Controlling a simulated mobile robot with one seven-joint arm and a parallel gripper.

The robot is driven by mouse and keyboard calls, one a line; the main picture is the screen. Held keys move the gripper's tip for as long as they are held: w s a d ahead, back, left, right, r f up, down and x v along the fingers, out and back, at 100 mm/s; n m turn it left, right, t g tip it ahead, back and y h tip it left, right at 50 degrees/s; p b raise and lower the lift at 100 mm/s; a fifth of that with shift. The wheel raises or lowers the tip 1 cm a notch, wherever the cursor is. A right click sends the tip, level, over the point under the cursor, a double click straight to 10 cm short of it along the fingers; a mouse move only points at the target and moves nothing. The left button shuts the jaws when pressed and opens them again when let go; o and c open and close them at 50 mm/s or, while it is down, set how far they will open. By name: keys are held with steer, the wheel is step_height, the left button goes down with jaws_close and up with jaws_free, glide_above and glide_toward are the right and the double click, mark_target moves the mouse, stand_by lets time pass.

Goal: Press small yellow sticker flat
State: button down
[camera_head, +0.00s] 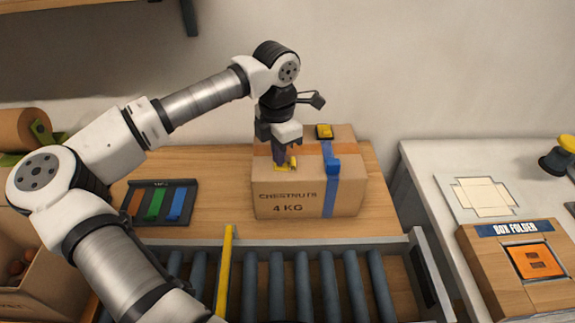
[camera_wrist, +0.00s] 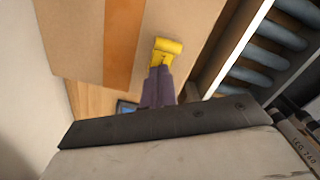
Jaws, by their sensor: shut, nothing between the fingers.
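The small yellow sticker (camera_head: 291,162) lies on the top of the closed cardboard box (camera_head: 270,208), near its front left edge. In the wrist view the sticker (camera_wrist: 167,46) sits just beyond my fingertips, and its far edge looks curled up. My gripper (camera_head: 284,160) points down at the box top with its fingers shut and empty. In the wrist view my gripper (camera_wrist: 160,70) meets the near part of the sticker and hides some of it. I cannot tell how firmly it touches.
Blue tape (camera_head: 329,190) runs down the box front, with a blue piece (camera_head: 333,165) at the top edge. A strip tray (camera_head: 160,202) lies left.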

steer(key=shift+f+b, duration=0.65)
steer(key=shift+b, duration=0.2)
stand_by(1.9)
steer(key=shift+r+p, duration=1.65)
steer(key=shift+r, duration=1.9)
